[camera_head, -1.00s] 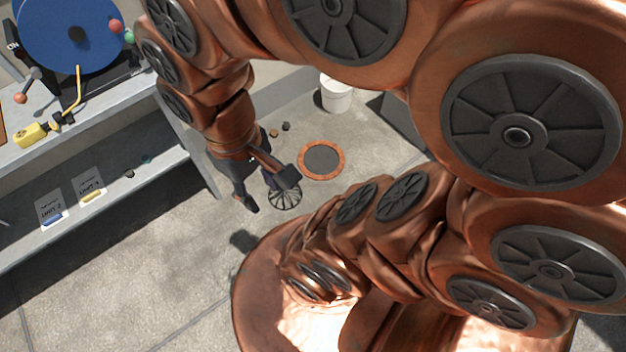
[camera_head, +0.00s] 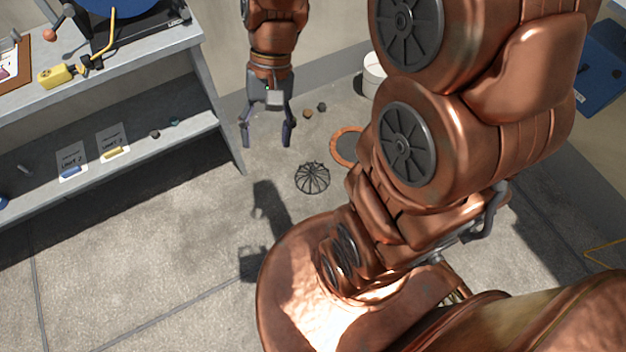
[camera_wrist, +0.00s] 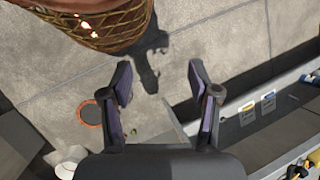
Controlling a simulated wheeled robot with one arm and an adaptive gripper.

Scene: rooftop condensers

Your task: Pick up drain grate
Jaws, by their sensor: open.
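The drain grate (camera_head: 312,178), a dark domed wire strainer with radial ribs, sits on the grey concrete floor in the head view. My gripper (camera_head: 267,146) hangs fingers down, up and left of the grate in the picture. Its fingers are apart with nothing between them. The wrist view also shows my gripper (camera_wrist: 160,80) open and empty above the floor. I cannot make out the grate in the wrist view. An orange-rimmed round drain (camera_head: 347,147) lies just beyond the grate, partly hidden by my arm; it also shows in the wrist view (camera_wrist: 90,112).
A grey two-level bench (camera_head: 140,120) stands to the left, with tagged items on its lower shelf. A white bucket (camera_head: 373,78) stands behind my arm. Several small dark and brown bits (camera_head: 308,113) lie near the wall. The floor left of the grate is clear.

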